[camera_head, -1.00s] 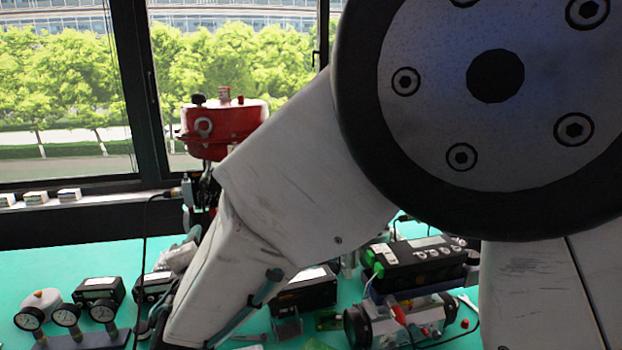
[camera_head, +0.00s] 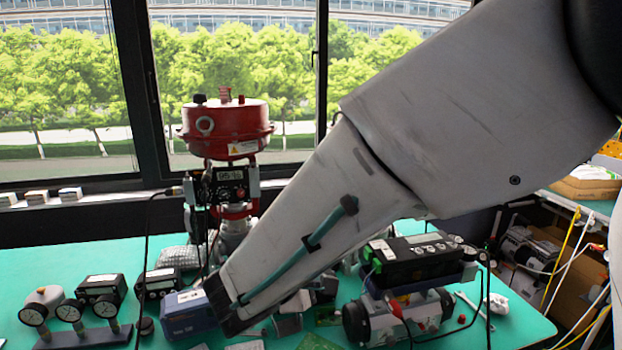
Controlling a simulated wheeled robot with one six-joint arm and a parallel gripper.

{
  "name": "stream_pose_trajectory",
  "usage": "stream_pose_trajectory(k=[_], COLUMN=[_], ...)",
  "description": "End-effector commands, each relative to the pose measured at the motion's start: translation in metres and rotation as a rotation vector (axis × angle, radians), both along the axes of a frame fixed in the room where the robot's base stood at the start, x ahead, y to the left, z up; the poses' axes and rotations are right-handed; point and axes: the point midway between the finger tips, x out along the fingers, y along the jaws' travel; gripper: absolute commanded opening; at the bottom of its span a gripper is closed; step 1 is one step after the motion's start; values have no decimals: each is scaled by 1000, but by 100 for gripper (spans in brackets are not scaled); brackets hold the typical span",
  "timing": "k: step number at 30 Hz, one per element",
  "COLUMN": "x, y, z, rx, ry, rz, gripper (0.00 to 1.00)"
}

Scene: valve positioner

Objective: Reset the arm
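My arm, white with scuffs and a teal cable along it, reaches from the upper right down to the lower middle of the head view. Its lower end is over the front part of the green table (camera_head: 90,262). My gripper is not visible. The red valve actuator (camera_head: 226,128) stands at the back of the table, left of my arm. A black positioner box (camera_head: 222,186) is mounted below its red housing. The actuator's lower part is partly behind my arm.
A gauge stand (camera_head: 70,318) is at front left, near small black boxes (camera_head: 102,289). A blue box (camera_head: 186,314) lies beside my arm's lower end. A black positioner on a cylindrical actuator (camera_head: 398,317) is to the right.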

Motion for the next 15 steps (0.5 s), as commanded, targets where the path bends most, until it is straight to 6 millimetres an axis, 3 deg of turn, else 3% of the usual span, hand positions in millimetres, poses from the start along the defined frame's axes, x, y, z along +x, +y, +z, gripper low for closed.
stream_pose_trajectory(k=[1, 3, 6, 10, 15], x=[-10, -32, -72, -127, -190], y=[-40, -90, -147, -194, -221], z=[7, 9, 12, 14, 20], rx=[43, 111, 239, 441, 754], ry=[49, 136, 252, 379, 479], rz=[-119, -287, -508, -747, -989], gripper=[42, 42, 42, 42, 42])
